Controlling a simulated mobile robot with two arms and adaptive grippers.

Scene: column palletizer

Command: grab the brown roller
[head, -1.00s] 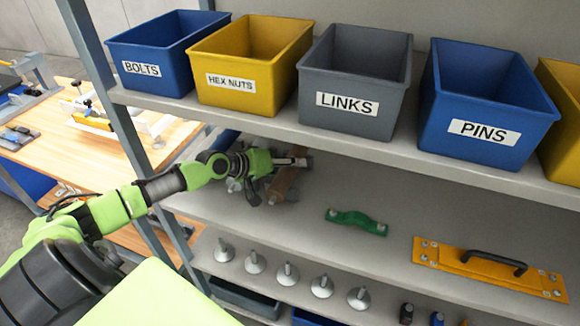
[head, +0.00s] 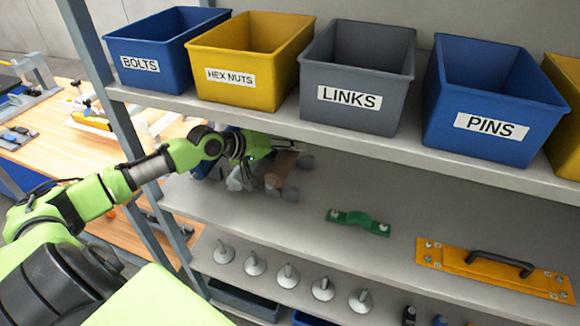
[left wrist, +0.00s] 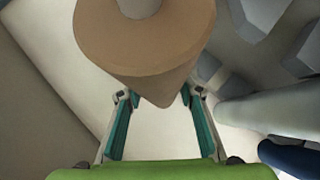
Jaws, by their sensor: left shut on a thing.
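The brown roller (head: 281,172) is on the middle shelf near its left end, below the blue and yellow bins. It has pale grey ends. My left gripper (head: 268,178) is at the roller, shut on it; the arm hides part of the roller's left side. In the left wrist view the roller (left wrist: 145,45) fills the top middle, with one grey end toward the camera. The two teal-padded fingers (left wrist: 160,110) reach up to either side of its lower part. Whether the roller touches the shelf is unclear. My right gripper is not in view.
A grey and blue roller-like thing (left wrist: 265,108) lies close by on the right in the wrist view. The shelf above carries labelled bins; a post (head: 110,110) stands left.

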